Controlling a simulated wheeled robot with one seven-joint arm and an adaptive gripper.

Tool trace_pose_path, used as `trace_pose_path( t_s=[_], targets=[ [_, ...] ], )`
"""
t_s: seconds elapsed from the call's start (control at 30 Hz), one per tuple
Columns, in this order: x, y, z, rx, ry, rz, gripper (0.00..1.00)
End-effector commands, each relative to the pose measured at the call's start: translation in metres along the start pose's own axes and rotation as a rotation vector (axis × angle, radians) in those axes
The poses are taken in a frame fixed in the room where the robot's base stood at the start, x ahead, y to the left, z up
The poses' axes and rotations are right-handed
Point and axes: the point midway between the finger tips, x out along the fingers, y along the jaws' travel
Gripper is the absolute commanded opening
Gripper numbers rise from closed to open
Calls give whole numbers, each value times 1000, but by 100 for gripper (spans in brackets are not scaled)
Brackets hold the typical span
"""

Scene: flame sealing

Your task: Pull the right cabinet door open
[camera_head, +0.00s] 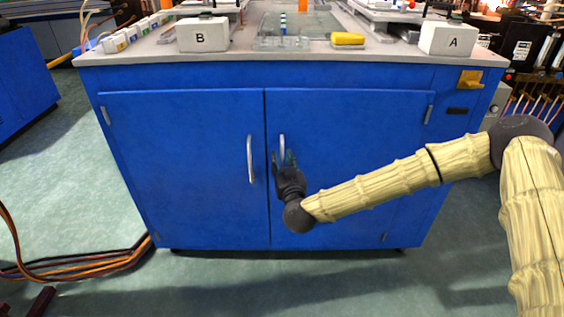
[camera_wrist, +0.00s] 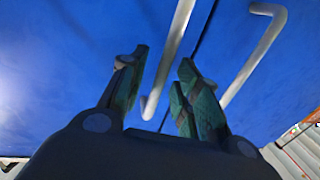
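The blue cabinet's right door (camera_head: 350,130) is shut, flush beside the left door (camera_head: 185,150). A silver bar handle (camera_head: 282,145) stands upright near the right door's inner edge. My gripper (camera_head: 284,161) is at this handle, its fingers pointing up and covering the handle's lower part. In the wrist view my gripper (camera_wrist: 163,58) has its green-padded fingers apart. The right door's handle (camera_wrist: 170,55) runs between them, with gaps visible on both sides. Whether either finger touches the handle cannot be told. The left door's handle (camera_head: 250,158) also shows in the wrist view (camera_wrist: 252,55), outside the fingers.
The cabinet's worktop (camera_head: 290,58) carries box B (camera_head: 203,35), box A (camera_head: 447,39) and a yellow block (camera_head: 347,39). Cables (camera_head: 85,266) lie on the floor at left. The floor (camera_head: 300,285) in front of the cabinet is otherwise clear.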

Motion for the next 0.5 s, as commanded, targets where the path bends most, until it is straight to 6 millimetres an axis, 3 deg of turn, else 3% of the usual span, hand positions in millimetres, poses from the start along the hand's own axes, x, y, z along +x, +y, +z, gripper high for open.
trace_pose_path(
  t_s=[0.43, 0.5],
  targets=[
    [10, 0, 0, 0, -1, 0, 32],
    [10, 0, 0, 0, -1, -1, 23]
  ],
)
